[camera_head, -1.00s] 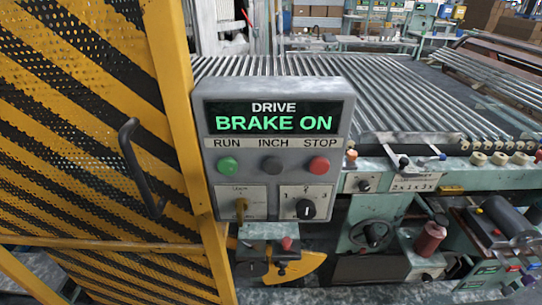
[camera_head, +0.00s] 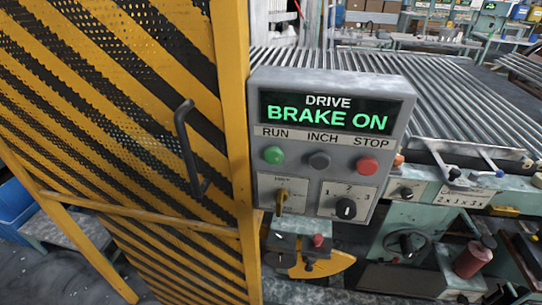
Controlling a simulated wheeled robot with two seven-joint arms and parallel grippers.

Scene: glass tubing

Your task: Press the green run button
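The green run button (camera_head: 273,155) is on the left of the button row on a grey drive control box (camera_head: 386,88), under the label RUN. A dark grey INCH button (camera_head: 319,160) and a red STOP button (camera_head: 367,166) sit to its right. The display (camera_head: 328,112) above reads DRIVE, BRAKE ON. Below are a brass key switch (camera_head: 281,202) and a black rotary selector (camera_head: 346,208) marked 1, 2, 3. Neither of my grippers shows in the head view.
A yellow-and-black striped mesh gate (camera_head: 120,120) with a dark handle (camera_head: 187,145) stands left of the box. A roller bed (camera_head: 440,100) lies behind it. A yellow curved part (camera_head: 325,264) and a dark red cylinder (camera_head: 474,258) are below and to the right.

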